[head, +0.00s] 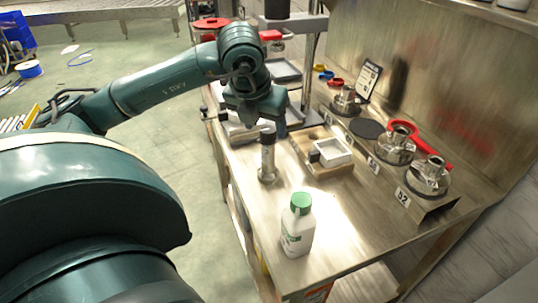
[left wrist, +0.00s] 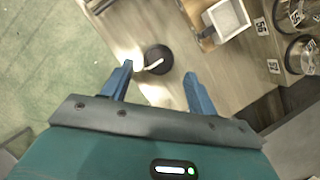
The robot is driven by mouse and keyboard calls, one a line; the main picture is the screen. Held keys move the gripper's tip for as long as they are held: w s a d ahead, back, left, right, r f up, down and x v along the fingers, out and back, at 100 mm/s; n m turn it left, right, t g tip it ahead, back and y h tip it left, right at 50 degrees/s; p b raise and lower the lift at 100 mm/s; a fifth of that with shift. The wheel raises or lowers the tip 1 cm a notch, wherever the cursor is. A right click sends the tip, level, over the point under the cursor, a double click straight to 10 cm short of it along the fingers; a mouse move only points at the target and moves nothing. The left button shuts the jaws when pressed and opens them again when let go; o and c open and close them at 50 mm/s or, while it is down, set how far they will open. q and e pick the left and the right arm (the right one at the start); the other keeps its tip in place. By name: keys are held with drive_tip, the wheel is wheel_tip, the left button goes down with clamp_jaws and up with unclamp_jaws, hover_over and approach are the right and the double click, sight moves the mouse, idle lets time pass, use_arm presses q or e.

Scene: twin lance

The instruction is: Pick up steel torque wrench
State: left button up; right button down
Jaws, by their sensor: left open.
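An upright tool with a black top and a steel lower body, which I take to be the steel torque wrench (head: 267,158), stands near the left edge of the metal bench (head: 340,235). My left gripper (head: 262,120) is open and empty, pointing down above and just behind it in the head view. In the left wrist view, the tool's round black top (left wrist: 157,57) shows between and slightly beyond the open blue fingers (left wrist: 159,71). I see no contact, and its lower part is mostly hidden there. My right gripper is not in view.
A white bottle with a green cap (head: 297,225) stands nearer on the bench. A white square tray (head: 333,152) on a wooden block lies right of the tool. Steel fittings on numbered stands (head: 395,148) line the back. The bench's near right part is clear.

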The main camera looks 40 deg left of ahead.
sight(267, 130)
use_arm(q)
drive_tip(key=x, duration=0.4)
drive_tip(key=p+x, duration=0.1)
drive_tip(key=x, duration=0.1)
drive_tip(key=shift+w+a, duration=0.2)
drive_tip(key=shift+w, duration=0.2)
clamp_jaws()
idle(0.5)
